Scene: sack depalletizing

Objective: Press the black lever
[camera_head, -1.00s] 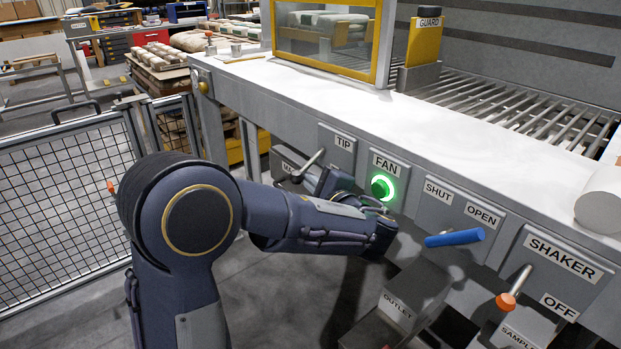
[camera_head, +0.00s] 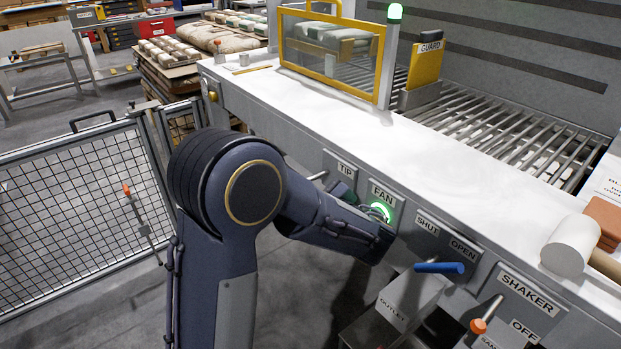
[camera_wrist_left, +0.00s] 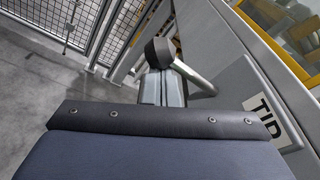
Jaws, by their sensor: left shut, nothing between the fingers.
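The black lever has a dark knob (camera_wrist_left: 160,52) on a metal rod, beside the TIP plate in the left wrist view. In the head view only its rod (camera_head: 317,176) shows, left of the TIP label, and my arm hides the knob. My left gripper (camera_wrist_left: 162,84) is shut and empty. Its fingertips are right at the knob, beside the rod. I cannot tell whether they touch it. In the head view my left forearm covers most of the gripper. My right gripper is not in view.
A lit green FAN button (camera_head: 381,211) sits close to my left wrist. A blue handle (camera_head: 440,268) and an orange-tipped SHAKER lever (camera_head: 478,326) stick out further right. A white mallet (camera_head: 571,246) lies on the counter. A mesh fence (camera_head: 80,200) stands at left.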

